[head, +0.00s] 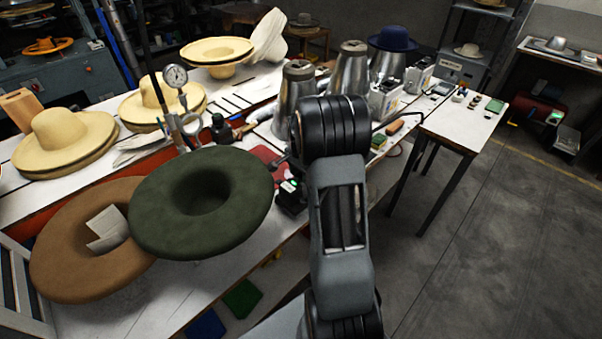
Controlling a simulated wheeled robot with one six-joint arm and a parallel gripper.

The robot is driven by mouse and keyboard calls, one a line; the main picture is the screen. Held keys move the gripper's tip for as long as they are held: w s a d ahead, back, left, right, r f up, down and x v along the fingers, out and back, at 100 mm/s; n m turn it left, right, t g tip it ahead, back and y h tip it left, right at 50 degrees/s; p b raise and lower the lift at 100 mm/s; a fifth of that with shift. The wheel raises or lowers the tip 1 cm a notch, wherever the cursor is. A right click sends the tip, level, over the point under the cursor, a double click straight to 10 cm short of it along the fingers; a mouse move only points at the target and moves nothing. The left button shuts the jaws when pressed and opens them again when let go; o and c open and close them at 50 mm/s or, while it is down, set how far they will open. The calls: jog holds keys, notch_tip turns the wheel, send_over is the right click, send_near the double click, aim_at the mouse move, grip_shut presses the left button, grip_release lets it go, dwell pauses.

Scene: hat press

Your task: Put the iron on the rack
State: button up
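My grey and black arm (341,230) rises from the bottom and covers part of the bench. A black part with a small green light (290,195) shows beside it, left of the arm; it may belong to my gripper. No fingertips can be made out, so I cannot tell whether the gripper is open or holds anything. I cannot make out the iron for certain. A small dark object (221,128) stands on the bench behind the green hat, too small to identify. I cannot identify the rack for sure either; my arm hides part of the bench.
A green felt hat (203,203) and a brown one (80,250) fill the near left. Straw hats (70,138) and a pressure gauge (175,76) stand behind. Metal cones (297,92) stand beyond my arm. A white side table (465,122) is at right; the right floor (490,240) is clear.

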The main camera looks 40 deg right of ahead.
jog(key=shift+o, duration=0.5)
jog(key=shift+f, duration=0.1)
jog(key=shift+s+f, duration=0.15)
notch_tip(320, 180, up, 14)
jog(key=b, duration=0.1)
jog(key=shift+a, duration=0.1)
